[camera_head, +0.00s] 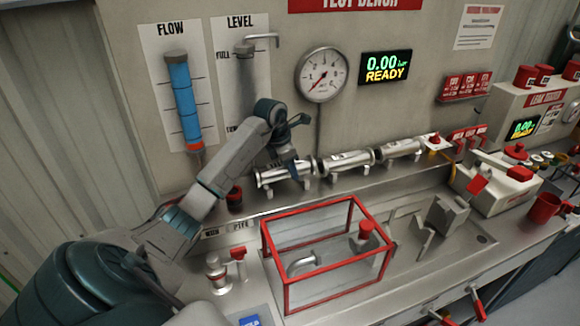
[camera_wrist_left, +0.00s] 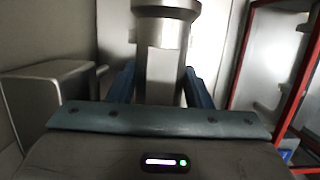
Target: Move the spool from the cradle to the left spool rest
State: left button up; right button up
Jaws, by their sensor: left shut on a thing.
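A shiny metal spool (camera_head: 270,177) with flanged ends lies level at the left end of the row along the back ledge, over small light supports. My left gripper (camera_head: 291,168) reaches down from above and is shut on its middle. In the left wrist view the spool (camera_wrist_left: 162,65) shows as a metal barrel with a wide flange, between the blue fingers. I cannot tell whether the spool bears on its supports. A grey angular block (camera_head: 447,215), possibly the cradle, stands in the sunken tray with no spool on it. My right gripper is not in view.
Two more spools (camera_head: 346,161) (camera_head: 399,149) lie to the right in the row. A red-framed clear box (camera_head: 327,272) with a bent pipe stands in front. A gauge (camera_head: 322,75) hangs behind. A red-handled valve (camera_head: 237,258) is at front left.

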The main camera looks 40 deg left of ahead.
pick_arm(q)
jog(key=shift+f, duration=0.15)
jog(key=shift+f+b, duration=0.4)
jog(key=shift+b, duration=0.05)
dwell(0.3)
jog(key=shift+f+b, duration=0.4)
jog(key=o, duration=0.8)
jog(key=shift+o, duration=0.4)
jog(key=o, duration=0.6)
jog(key=shift+c, duration=0.2)
